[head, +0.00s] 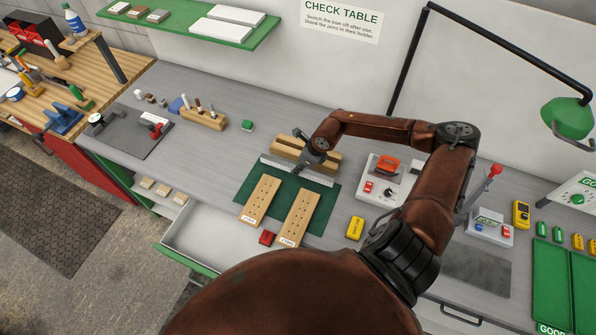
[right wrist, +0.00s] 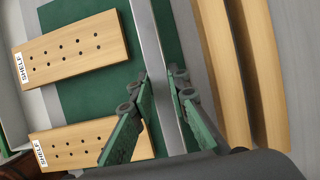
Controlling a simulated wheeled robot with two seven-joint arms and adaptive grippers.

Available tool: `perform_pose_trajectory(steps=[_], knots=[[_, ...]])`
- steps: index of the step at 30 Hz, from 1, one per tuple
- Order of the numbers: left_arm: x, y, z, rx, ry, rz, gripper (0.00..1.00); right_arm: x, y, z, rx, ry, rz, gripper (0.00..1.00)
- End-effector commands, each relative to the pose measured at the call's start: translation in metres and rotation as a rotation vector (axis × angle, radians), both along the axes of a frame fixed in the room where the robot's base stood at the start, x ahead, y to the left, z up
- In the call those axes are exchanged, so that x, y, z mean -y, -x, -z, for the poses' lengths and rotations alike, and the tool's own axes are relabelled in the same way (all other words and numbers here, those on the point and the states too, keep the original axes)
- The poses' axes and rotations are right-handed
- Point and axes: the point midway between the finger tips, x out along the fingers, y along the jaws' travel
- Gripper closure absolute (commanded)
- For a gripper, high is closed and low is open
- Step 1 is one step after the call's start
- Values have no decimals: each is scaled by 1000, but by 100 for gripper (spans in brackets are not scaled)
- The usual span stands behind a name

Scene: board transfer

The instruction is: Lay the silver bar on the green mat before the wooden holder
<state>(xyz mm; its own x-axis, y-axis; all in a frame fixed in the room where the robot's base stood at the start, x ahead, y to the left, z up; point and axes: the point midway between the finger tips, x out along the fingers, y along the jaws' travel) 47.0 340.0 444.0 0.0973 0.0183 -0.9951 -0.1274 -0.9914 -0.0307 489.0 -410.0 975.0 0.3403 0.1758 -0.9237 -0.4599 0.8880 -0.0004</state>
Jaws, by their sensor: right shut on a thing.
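The silver bar (head: 277,163) is long and thin and runs across the back part of the green mat (head: 240,190), just in front of the wooden holder (head: 329,160). My right gripper (head: 308,163) is shut on the bar near its middle. In the right wrist view the bar (right wrist: 150,45) passes between the two green-padded fingers (right wrist: 163,112), with strips of mat (right wrist: 85,98) on both sides and the holder (right wrist: 225,70) to the right. I cannot tell whether the bar touches the mat. My left gripper is not in view.
Two drilled wooden boards (head: 261,199) (head: 298,217) labelled SHELF lie on the mat's front part. A control box (head: 375,188) stands right of the mat.

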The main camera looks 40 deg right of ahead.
Motion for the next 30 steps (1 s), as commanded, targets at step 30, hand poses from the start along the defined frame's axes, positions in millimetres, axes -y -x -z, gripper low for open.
perform_pose_trajectory(steps=[30], knots=[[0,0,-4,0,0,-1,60,3,-1,35,0,-1,0,67]])
